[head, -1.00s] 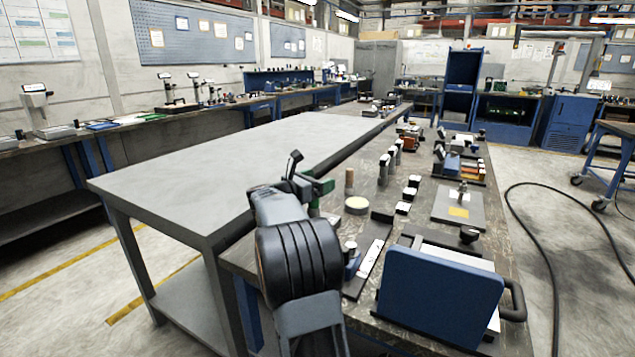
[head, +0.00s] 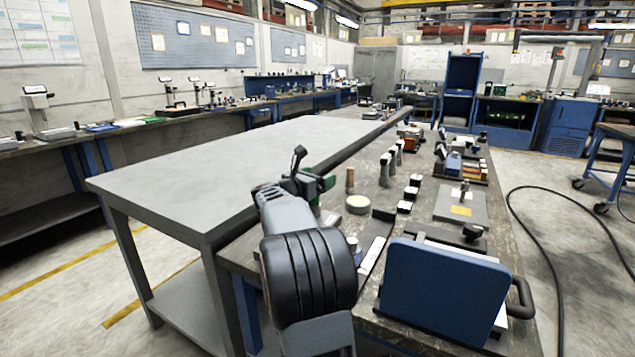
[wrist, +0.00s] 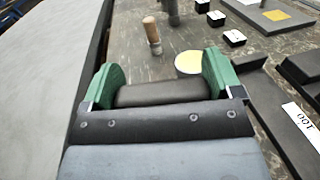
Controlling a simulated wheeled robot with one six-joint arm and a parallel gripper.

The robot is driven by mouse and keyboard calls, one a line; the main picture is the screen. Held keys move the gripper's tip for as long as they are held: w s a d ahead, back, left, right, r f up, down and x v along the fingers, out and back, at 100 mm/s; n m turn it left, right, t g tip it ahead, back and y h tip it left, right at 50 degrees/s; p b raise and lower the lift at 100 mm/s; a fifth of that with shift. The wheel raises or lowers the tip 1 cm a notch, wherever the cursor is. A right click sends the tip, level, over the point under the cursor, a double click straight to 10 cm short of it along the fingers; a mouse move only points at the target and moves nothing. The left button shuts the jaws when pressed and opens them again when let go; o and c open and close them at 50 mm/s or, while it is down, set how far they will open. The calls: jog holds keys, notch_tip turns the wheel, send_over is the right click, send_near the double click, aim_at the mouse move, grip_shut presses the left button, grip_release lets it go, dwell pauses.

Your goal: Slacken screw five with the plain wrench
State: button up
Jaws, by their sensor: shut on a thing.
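My gripper (wrist: 160,85) has two green fingers. They are closed around a dark grey rounded bar (wrist: 162,94), which spans the gap between them. Its ends are hidden by the fingers, and I cannot tell whether it is the plain wrench. In the head view my gripper (head: 316,186) is above the near left edge of the dark workbench (head: 335,238), mostly hidden behind my own arm. I cannot make out screw five in either view.
A wooden-handled tool (head: 350,180) and a pale yellow round disc (head: 358,204) stand just beyond my gripper. A blue panel (head: 443,288) fills the bench's near right. Small white-topped blocks (head: 405,207) and a grey plate (head: 461,200) lie farther on. The grey table (head: 230,160) at left is clear.

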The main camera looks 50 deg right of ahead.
jog(key=shift+w+n+t+y+b, duration=0.1)
jog(key=shift+n+t+y+b, duration=0.25)
jog(key=shift+n+t+b, duration=0.85)
jog(key=shift+w+n+t+y+b, duration=0.1)
jog(key=shift+n+t+y+b, duration=0.45)
jog(key=shift+t+b, duration=1.1)
jog(key=shift+w+a+r+n+t+y+b, duration=0.1)
jog(key=shift+n+t+y+b, duration=0.2)
jog(key=shift+n+t+b, duration=0.5)
jog(key=shift+w+a+n+t+y+b, duration=0.1)
jog(key=shift+n+t+y+b, duration=0.2)
jog(key=shift+n+t+b, duration=0.45)
jog(key=shift+n+t+y+b, duration=0.9)
jog(key=shift+t+y+b, duration=0.2)
jog(key=shift+t+b, duration=0.45)
jog(key=shift+m+g+h+p, duration=0.4)
jog(key=shift+g+p, duration=0.15)
jog(key=shift+p, duration=0.2)
jog(key=shift+r, duration=0.2)
jog(key=shift+r+p, duration=2.85)
jog(key=shift+p, duration=0.05)
jog(key=shift+f, duration=0.2)
